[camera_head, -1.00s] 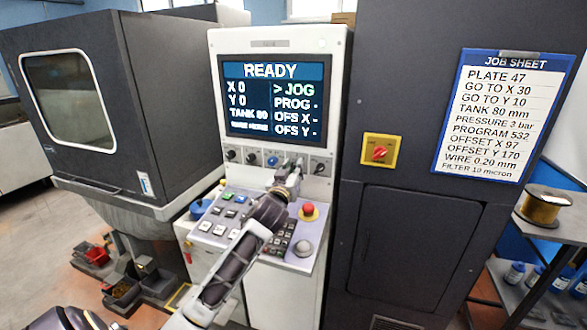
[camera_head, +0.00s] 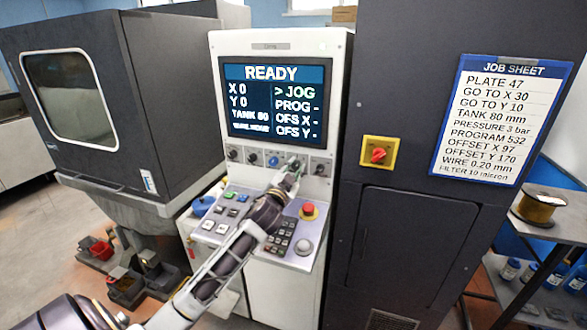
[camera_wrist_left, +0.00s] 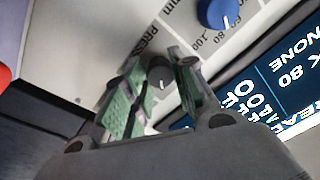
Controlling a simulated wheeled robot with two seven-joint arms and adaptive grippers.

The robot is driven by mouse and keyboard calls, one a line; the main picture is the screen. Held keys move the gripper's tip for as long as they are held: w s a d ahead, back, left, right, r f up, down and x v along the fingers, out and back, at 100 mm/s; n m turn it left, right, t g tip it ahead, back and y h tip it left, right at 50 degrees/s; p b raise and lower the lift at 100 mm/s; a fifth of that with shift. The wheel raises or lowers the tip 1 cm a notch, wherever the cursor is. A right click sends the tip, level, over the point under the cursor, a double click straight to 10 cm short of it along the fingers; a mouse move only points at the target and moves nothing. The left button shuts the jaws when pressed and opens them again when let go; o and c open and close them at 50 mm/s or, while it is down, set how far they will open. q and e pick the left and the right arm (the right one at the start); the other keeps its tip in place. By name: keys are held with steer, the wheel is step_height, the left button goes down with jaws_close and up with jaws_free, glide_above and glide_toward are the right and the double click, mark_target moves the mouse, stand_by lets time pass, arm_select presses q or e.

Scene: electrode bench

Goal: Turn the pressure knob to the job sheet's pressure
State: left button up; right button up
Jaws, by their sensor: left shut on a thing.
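The pressure knob (camera_wrist_left: 160,72) is a small dark knob with a light pointer line, beside a partly visible "PRESS" label in the left wrist view. My left gripper (camera_wrist_left: 160,80) has its green-padded fingers on both sides of this knob and is shut on it. In the head view my left gripper (camera_head: 291,172) reaches the knob row under the screen and mostly hides the knob. The knob's scale reading is not legible. The job sheet (camera_head: 502,118) at the right reads "PRESSURE 3 bar". My right gripper is not in view.
The screen (camera_head: 274,100) reads READY, X 0, Y 0, TANK 80. A blue knob (camera_wrist_left: 216,12) sits beside the pressure knob. A red-yellow switch (camera_head: 379,152) is at the right.

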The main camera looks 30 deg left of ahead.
arm_select(q)
steer(key=shift+f, duration=0.15)
stand_by(0.3)
steer(key=o, duration=1)
steer(key=shift+o, duration=0.2)
steer(key=r+v, duration=0.1)
steer(key=v, duration=1)
steer(key=shift+s+f, duration=0.45)
steer(key=shift+f, duration=0.05)
stand_by(0.3)
